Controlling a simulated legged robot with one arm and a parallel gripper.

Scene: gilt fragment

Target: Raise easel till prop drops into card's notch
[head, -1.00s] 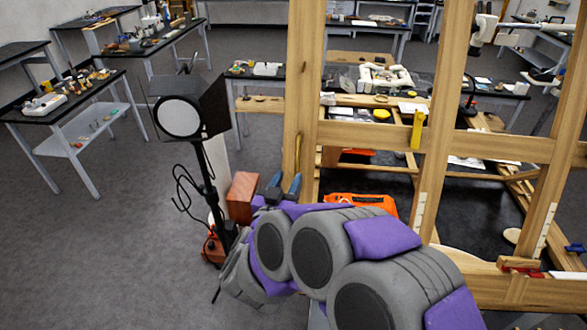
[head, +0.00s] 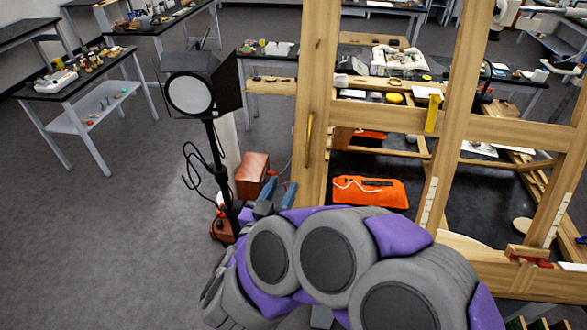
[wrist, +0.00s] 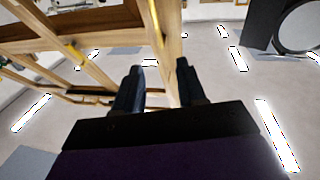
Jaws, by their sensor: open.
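The wooden easel (head: 313,100) stands in front of me, with tall posts and a crossbar (head: 500,132). White notched strips, perhaps the card (head: 430,203), run down its posts; a second strip shows farther right (head: 556,218). A yellow piece (head: 433,112) hangs at the crossbar. I cannot tell which part is the prop. My gripper (head: 280,195) is open and empty, just left of the easel's left post, low down. In the wrist view its two dark fingers (wrist: 165,85) are spread, with easel beams above and beyond them.
A black studio lamp (head: 190,92) on a stand is left of the easel, with a loose cable. A red-brown box (head: 252,174) sits behind my gripper. An orange pouch (head: 370,190) lies behind the easel. Worktables (head: 70,92) stand at the left; the floor between is clear.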

